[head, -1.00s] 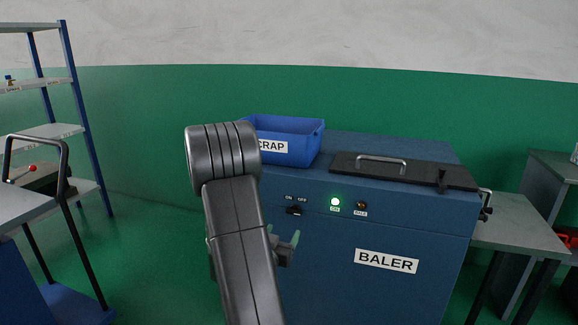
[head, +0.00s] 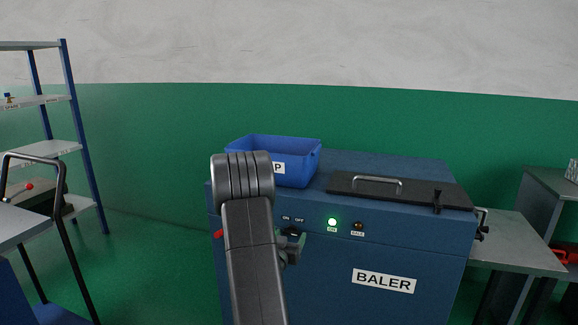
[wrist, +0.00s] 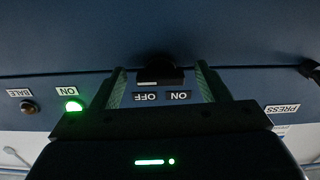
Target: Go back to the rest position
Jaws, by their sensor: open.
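My gripper (wrist: 163,88) is open and empty in the wrist view, its two fingers apart with the black switch (wrist: 160,74) showing between them. I cannot tell whether they touch it. In the head view my gripper (head: 302,242) is mostly hidden behind my own forearm, in front of the baler (head: 330,285), just below the ON/OFF labels. The green ON lamp (head: 332,222) is lit; it also glows in the wrist view (wrist: 73,106). The BALE lamp (head: 358,226) looks unlit. The switch's position is unclear.
A blue scrap bin (head: 300,170) and a black lid with a handle (head: 400,188) are on top of the baler. A grey side table (head: 515,240) stands at the right, a shelf rack (head: 70,120) at the left. Green floor is open between rack and baler.

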